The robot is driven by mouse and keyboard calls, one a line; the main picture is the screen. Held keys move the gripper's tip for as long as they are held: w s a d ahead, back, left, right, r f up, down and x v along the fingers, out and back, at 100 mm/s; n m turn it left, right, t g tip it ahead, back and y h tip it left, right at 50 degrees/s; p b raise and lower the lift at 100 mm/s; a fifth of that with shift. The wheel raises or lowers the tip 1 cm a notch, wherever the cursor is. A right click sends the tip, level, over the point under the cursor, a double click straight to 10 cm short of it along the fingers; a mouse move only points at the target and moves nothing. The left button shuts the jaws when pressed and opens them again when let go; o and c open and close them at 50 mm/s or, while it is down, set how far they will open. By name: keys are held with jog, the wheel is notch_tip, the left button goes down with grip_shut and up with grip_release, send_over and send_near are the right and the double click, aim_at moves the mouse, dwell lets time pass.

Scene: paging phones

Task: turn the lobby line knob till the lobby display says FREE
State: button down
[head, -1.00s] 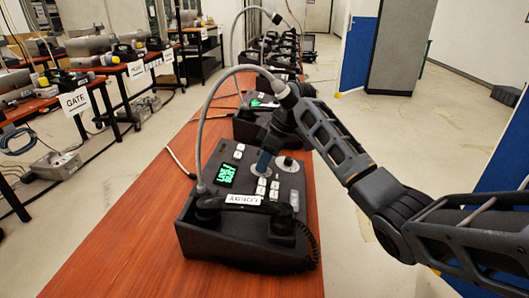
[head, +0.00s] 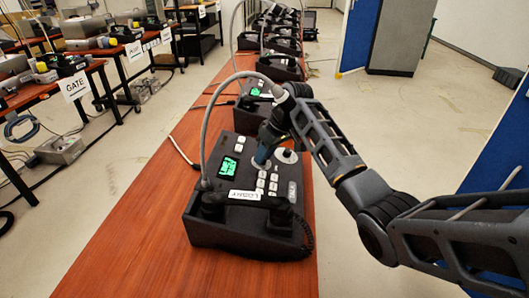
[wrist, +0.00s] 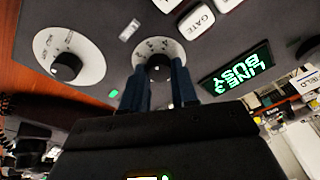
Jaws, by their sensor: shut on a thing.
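The lobby phone (head: 220,232) is a dark console with a LOBBY label (head: 244,195), on the wooden bench. Its green-lit display (head: 228,167) is too small to read in the head view. In the wrist view a green display (wrist: 240,72) appears inverted and seems to read LINE and BUSY. My gripper (head: 262,163) reaches down onto the console, right of the display. In the wrist view my gripper (wrist: 163,80) has its two blue fingers shut on the dark line knob (wrist: 159,69), on a white dial. The knob's pointer is largely hidden.
A second dark knob (wrist: 66,67) on a white dial is beside the held one. More phones (head: 256,92) stand further along the bench. A blue panel (head: 500,150) stands right of my arm.

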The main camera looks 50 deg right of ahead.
jog(key=c, duration=0.9)
grip_release()
jog(key=shift+o, duration=0.2)
jog(key=shift+r, duration=0.1)
jog(key=v, duration=0.7)
jog(key=shift+s+r, duration=0.15)
jog(key=shift+r, duration=0.1)
jog(key=shift+d, duration=0.1)
